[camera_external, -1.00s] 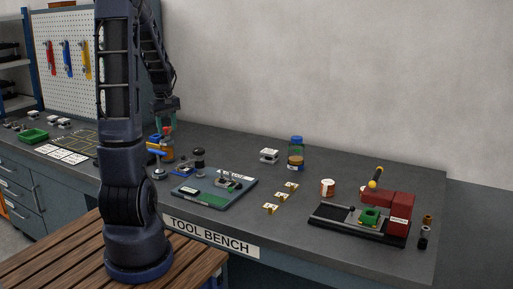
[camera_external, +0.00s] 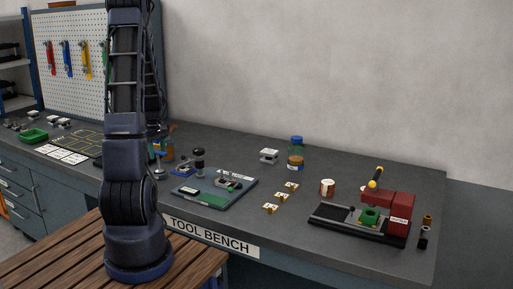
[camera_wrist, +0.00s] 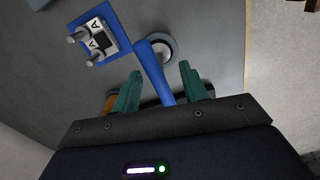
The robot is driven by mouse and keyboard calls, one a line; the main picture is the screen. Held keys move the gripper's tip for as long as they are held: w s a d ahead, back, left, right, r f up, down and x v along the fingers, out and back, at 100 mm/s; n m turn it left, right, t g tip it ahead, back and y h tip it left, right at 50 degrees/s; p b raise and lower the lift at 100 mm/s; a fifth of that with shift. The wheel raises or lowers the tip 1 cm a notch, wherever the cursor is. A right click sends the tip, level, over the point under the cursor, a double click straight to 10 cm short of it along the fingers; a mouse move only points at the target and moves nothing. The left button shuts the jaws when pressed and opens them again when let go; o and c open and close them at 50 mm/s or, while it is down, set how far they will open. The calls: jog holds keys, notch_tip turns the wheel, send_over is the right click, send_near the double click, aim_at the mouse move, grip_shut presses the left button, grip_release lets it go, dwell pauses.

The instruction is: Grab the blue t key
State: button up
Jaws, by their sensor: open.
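The blue T key shows in the wrist view as a blue bar (camera_wrist: 152,72) running between the two teal fingers of my gripper (camera_wrist: 159,72). The gripper is open, with a gap on both sides of the bar. The bar's upper end overlaps a round grey base (camera_wrist: 167,46); its lower end passes out of sight behind the gripper body. In the external view, my arm hides the gripper and most of the key; the key's round stand (camera_external: 160,175) shows just right of the arm.
A blue plate with grey parts marked A (camera_wrist: 102,38) lies close left of the key in the wrist view. An orange object (camera_wrist: 109,101) is partly hidden behind the left finger. In the external view, a dark cylinder (camera_external: 199,160) and a grey-green tray (camera_external: 190,188) stand to the right.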

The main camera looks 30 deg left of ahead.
aim_at(159, 168)
jog(key=shift+w+a+f, duration=0.1)
jog(key=shift+f, duration=1.2)
jog(key=shift+w+a+f, duration=0.1)
jog(key=shift+f, duration=1.2)
grip_shut()
